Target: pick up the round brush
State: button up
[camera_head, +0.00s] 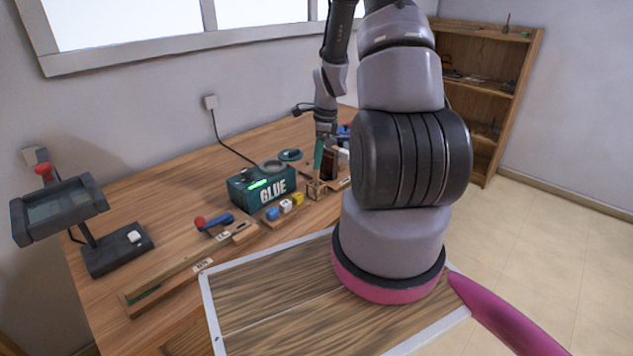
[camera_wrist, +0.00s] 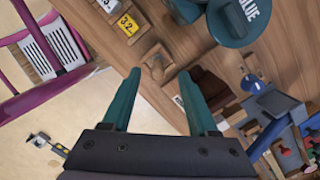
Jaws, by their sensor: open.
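My gripper (camera_head: 318,170) is open above the workbench; its teal fingers also show in the wrist view (camera_wrist: 163,100), spread apart with nothing between the tips. A small wooden holder (camera_wrist: 157,64) sits just beyond the fingertips in the wrist view. A pale rounded wooden piece stands in it, possibly the round brush (camera_wrist: 156,60) seen from above; I cannot tell for sure. In the head view the holder (camera_head: 317,190) is just below the fingers, and the brush cannot be made out there.
The teal glue unit (camera_head: 263,186) stands left of the holder. Numbered small blocks (camera_head: 284,206) lie in front of it. A dark brown object (camera_wrist: 210,88) is close to the right finger. A magnifier-like stand (camera_head: 100,230) is far left. The framed wooden panel (camera_head: 270,305) is bare in front.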

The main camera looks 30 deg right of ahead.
aim_at(316, 183)
notch_tip(316, 183, down, 4)
jog(key=shift+s+a+f, duration=0.1)
jog(key=shift+s+f, duration=0.05)
jog(key=shift+a+f, duration=0.1)
jog(key=shift+f, duration=0.45)
grip_shut()
